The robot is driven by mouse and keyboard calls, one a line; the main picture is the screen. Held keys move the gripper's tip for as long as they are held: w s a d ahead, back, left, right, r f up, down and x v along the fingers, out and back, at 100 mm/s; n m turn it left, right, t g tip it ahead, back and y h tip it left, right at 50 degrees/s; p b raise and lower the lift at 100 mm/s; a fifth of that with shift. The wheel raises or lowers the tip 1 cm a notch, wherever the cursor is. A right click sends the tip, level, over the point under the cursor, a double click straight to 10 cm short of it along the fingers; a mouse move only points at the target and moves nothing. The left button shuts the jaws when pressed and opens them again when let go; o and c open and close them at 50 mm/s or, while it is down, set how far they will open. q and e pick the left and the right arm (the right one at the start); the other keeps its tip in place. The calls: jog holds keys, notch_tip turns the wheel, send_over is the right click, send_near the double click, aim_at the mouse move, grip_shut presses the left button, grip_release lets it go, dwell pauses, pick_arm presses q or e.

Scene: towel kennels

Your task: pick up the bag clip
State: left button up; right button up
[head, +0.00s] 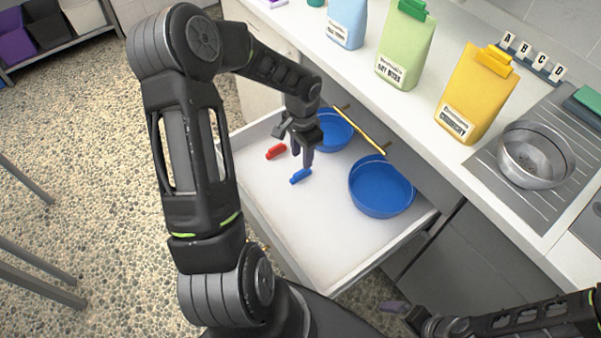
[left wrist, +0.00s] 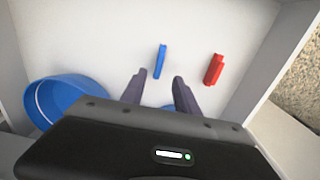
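A blue bag clip (head: 301,176) lies on the white floor of the open drawer. A red bag clip (head: 276,151) lies in the same drawer, left of it and farther back. In the left wrist view the blue clip (left wrist: 160,61) is just beyond the fingertips and the red clip (left wrist: 214,69) is to its right. My left gripper (head: 302,156) is above the drawer near the blue clip; its fingers (left wrist: 158,78) are apart with nothing between them. My right gripper (head: 402,309) is low at the bottom right, outside the drawer, and its fingers are unclear.
On the counter stand blue, green and yellow bags, the last two with clips on top, and a metal bowl (head: 535,157). The drawer's front area is clear.

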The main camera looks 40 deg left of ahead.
aim_at(301, 171)
pick_arm(q)
jog(key=shift+s+d+r, duration=0.15)
jog(key=shift+r, duration=0.05)
jog(key=shift+f, duration=1.4)
notch_tip(301, 171, down, 5)
jog(key=shift+s+f, duration=0.1)
jog(key=shift+s, duration=0.05)
jog(key=shift+c, duration=0.4)
grip_shut()
